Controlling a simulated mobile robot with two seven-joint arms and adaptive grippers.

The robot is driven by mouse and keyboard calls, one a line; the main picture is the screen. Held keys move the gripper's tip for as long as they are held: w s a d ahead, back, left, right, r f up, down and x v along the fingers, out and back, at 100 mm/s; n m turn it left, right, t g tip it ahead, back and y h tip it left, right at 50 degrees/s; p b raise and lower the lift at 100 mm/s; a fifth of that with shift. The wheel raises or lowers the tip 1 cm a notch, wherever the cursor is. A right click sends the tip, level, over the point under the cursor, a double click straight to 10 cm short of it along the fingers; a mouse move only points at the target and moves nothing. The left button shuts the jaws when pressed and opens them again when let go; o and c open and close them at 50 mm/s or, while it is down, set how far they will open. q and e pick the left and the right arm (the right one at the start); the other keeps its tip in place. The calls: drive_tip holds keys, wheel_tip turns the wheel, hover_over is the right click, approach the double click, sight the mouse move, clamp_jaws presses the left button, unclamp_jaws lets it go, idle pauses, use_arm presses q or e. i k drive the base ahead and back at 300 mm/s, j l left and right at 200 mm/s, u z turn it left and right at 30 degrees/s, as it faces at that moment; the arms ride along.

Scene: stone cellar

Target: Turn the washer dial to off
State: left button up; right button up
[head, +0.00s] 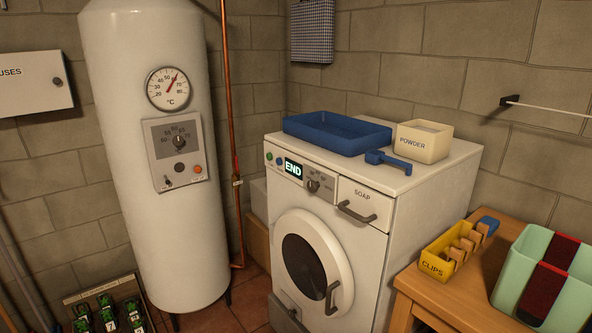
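The white washer (375,215) stands against the back wall, right of centre. Its dark dial (313,186) sits on a grey plate on the control panel, between the display and the soap drawer. The marks around the dial are too small to read, so I cannot tell its setting. The lit display (293,168) reads END. A green and a blue button sit left of it. The soap drawer (362,203) and the round door (311,262) are closed. Neither gripper shows in the head view.
A blue tray (310,145), a blue scoop (387,161) and a powder box (422,141) stand on the washer. A white boiler (150,240) with a copper pipe stands left. A wooden table (425,285) with a yellow clips box (438,262) stands close on the right.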

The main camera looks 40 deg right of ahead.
sight(313, 186)
drive_tip(key=z, duration=1.3)
